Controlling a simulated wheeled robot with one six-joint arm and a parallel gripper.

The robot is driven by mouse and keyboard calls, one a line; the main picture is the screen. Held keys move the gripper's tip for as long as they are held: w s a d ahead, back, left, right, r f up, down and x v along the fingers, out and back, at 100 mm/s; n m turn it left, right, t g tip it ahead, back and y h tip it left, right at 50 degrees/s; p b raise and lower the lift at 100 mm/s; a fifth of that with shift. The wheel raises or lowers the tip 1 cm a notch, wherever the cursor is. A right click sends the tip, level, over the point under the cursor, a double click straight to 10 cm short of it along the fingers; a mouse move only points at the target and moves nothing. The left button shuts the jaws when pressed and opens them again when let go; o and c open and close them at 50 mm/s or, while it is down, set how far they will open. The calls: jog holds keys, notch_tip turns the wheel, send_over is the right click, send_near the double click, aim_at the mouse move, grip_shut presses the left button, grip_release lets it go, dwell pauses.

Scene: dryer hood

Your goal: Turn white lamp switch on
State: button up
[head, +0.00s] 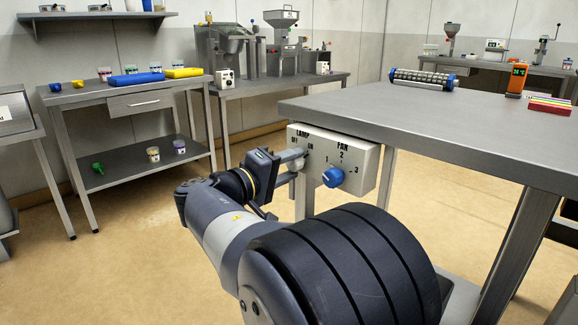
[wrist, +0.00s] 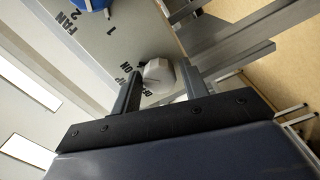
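The control box (head: 351,157) hangs at the edge of the grey table, with LAMP and FAN labels on its front. The white lamp switch (wrist: 158,76) is a faceted knob beside the ON label in the wrist view. A thin dark mark shows on its side, but I cannot tell which setting it points to. My gripper (head: 298,157) is at the lamp side of the box. In the wrist view my gripper (wrist: 159,70) is open, one finger on each side of the knob, with small gaps showing. In the head view my fingers partly hide the knob.
The blue fan knob (head: 332,177) is just right of the lamp switch, and its edge shows at the top of the wrist view (wrist: 92,4). The table top (head: 400,115) juts out above the box. A table leg (head: 304,195) stands below my gripper.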

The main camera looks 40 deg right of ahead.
jog(key=shift+o, duration=1)
jog(key=shift+a, duration=0.1)
jog(key=shift+a+r, duration=0.1)
jog(key=shift+a, duration=0.25)
jog(key=a+p, duration=0.3)
jog(key=a, duration=0.7)
jog(key=shift+s, duration=0.4)
jog(key=shift+d, duration=0.1)
jog(key=d+b, duration=0.1)
jog(key=d, duration=0.2)
jog(key=d+b, duration=0.1)
jog(key=d, duration=0.3)
jog(key=d+b, duration=0.1)
jog(key=d, duration=0.2)
jog(key=shift+w+d, duration=0.35)
jog(key=shift+w, duration=0.05)
jog(key=shift+a, duration=0.15)
